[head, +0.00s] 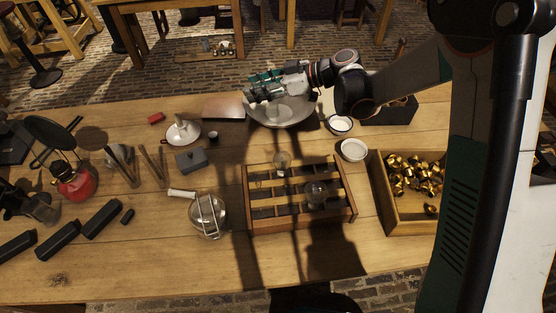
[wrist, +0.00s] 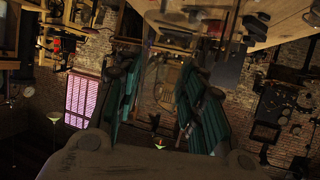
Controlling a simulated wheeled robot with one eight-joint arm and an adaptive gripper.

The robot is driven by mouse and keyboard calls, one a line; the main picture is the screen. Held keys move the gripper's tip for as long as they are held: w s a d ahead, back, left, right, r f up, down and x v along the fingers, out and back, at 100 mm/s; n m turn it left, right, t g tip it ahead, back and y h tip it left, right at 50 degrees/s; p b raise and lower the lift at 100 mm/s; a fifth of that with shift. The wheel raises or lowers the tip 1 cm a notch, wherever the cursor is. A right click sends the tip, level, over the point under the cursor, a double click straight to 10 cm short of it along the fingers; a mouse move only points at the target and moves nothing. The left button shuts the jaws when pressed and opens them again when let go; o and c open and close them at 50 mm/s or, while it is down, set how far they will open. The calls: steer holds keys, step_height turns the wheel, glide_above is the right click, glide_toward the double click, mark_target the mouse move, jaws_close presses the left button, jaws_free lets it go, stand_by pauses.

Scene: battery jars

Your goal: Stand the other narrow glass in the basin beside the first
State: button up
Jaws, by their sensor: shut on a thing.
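The basin (head: 291,118) is a round, shallow grey vessel at the back middle of the table in the head view. My gripper (head: 254,90), with green fingers, is above the basin's left and back part and hides some of it. In the wrist view my gripper (wrist: 160,105) has a finger on each side of a clear, faintly outlined narrow glass (wrist: 165,80), and is shut on it. The glass is hard to make out in the head view. I cannot clearly tell the first glass inside the basin.
A wooden rack (head: 351,213) with clear glassware stands in front of the basin. A wooden box (head: 385,218) of brass pieces is at right. White dishes (head: 353,150) stand close to the basin's right. A brown board (head: 222,107) and a saucer (head: 170,136) lie left.

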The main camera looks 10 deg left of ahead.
steer(key=shift+s+a+f, duration=0.15)
steer(key=shift+s+a, duration=0.05)
steer(key=shift+a, duration=0.2)
step_height(320, 180, down, 20)
steer(key=b, duration=0.6)
steer(key=shift+r+b, duration=0.2)
steer(key=shift+b, duration=0.1)
steer(key=shift+f, duration=0.15)
steer(key=o, duration=1.2)
steer(key=shift+d+r, duration=0.2)
steer(key=shift+r, duration=0.1)
steer(key=p+v, duration=0.3)
steer(key=v, duration=0.8)
steer(key=shift+d, duration=0.2)
